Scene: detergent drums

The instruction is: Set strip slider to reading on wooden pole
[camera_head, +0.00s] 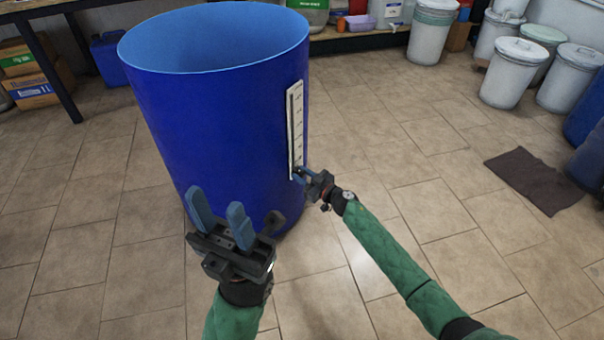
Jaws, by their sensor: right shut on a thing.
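A large blue drum (205,120) stands open-topped on the floor. A white strip with marks (297,125) is fixed upright on the drum's right side. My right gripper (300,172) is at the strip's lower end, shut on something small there. I take this to be the strip slider, but the gripper hides it. The readings on the strip are too small to tell. My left gripper (219,212) is in front of the drum's lower part, with its two blue fingers spread apart and nothing between them. No wooden pole can be made out.
White lidded drums (512,72) stand at the back right. A dark mat (541,181) lies on the tiled floor at the right. A dark table leg (48,68) and a blue canister (110,58) are at the back left. The floor right of the drum is mostly clear.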

